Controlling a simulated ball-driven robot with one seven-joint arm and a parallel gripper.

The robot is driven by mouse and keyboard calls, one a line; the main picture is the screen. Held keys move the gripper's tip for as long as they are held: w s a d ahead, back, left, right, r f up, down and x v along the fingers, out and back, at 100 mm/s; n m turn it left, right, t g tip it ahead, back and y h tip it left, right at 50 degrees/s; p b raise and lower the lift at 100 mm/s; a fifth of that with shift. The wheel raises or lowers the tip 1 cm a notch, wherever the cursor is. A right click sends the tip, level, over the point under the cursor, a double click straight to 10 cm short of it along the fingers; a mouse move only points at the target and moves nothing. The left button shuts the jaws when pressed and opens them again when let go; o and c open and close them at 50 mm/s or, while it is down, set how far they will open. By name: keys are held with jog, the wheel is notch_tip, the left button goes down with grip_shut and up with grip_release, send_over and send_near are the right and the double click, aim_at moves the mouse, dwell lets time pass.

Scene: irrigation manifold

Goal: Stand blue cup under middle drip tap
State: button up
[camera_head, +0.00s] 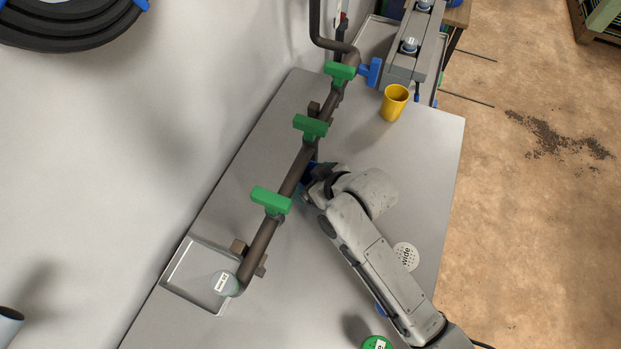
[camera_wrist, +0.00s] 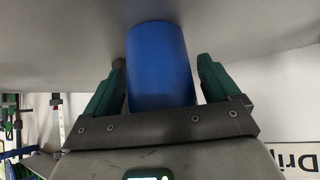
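The blue cup (camera_wrist: 160,65) fills the middle of the wrist view, between the two green fingers of my gripper (camera_wrist: 160,85). The left finger lies very close to the cup and a thin gap seems to show at the right finger. Whether they grip it is unclear. In the head view my gripper (camera_head: 312,172) is beside the brown pipe, just below the middle green tap handle (camera_head: 310,127). Only a little blue of the cup shows there; my arm and the pipe hide most of it. The cup's base and the tap's outlet are not clearly visible.
Green tap handles stand on either side along the pipe (camera_head: 290,178), one upper (camera_head: 340,71) and one lower (camera_head: 271,200). A yellow cup (camera_head: 394,102) stands at the bench's far end. A shallow tray (camera_head: 190,285) lies lower left.

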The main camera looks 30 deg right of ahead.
jog(key=shift+o, duration=0.3)
jog(key=shift+r, duration=0.15)
jog(key=v, duration=1.2)
